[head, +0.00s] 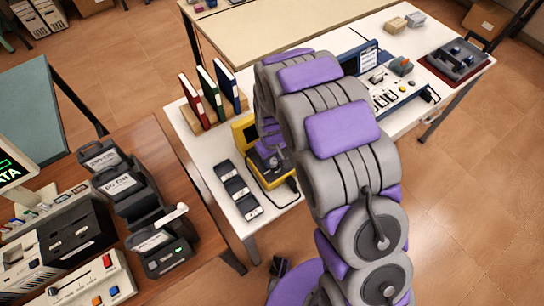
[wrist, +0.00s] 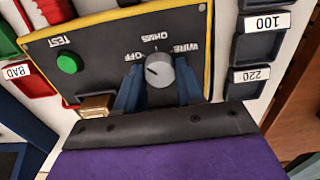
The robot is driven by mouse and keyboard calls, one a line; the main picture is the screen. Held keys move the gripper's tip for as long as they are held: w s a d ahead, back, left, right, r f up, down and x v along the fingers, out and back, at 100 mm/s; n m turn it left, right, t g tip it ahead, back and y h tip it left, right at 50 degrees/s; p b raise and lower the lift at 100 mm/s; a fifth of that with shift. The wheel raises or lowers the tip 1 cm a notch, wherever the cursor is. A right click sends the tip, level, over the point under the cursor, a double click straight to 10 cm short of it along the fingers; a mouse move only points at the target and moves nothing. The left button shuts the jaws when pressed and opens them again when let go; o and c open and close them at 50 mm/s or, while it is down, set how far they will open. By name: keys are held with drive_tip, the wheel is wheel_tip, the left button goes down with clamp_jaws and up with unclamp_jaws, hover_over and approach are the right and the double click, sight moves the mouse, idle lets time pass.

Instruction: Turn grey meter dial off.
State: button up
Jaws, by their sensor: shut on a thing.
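The grey meter dial (wrist: 160,68) sits on the dark panel of the yellow-edged meter (wrist: 95,45) in the wrist view. The labels OFF, OHMS and WIRE appear upside down around it. A pale mark on the dial shows on its left side, towards OFF. My gripper (wrist: 158,84) has its blue fingers on either side of the dial and is shut on it. A green TEST button (wrist: 68,63) is at the panel's left. In the head view the yellow meter (head: 246,130) is partly hidden by my arm, and the dial cannot be made out.
Black trays labelled 100 and 220 (wrist: 258,48) lie right of the meter, and a red BAD tray (wrist: 22,80) lies left. On the white table (head: 218,148) stand several binders (head: 207,92). A blue-framed console (head: 390,98) stands beyond my arm. A wooden desk (head: 205,225) is at left.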

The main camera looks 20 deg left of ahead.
idle(0.3)
drive_tip(key=o, duration=1)
drive_tip(key=shift+o, duration=0.2)
drive_tip(key=shift+r, duration=0.1)
wheel_tip(320, 180, up, 17)
drive_tip(key=p, duration=0.2)
drive_tip(key=shift+p, duration=0.3)
drive_tip(key=shift+w+a, duration=0.1)
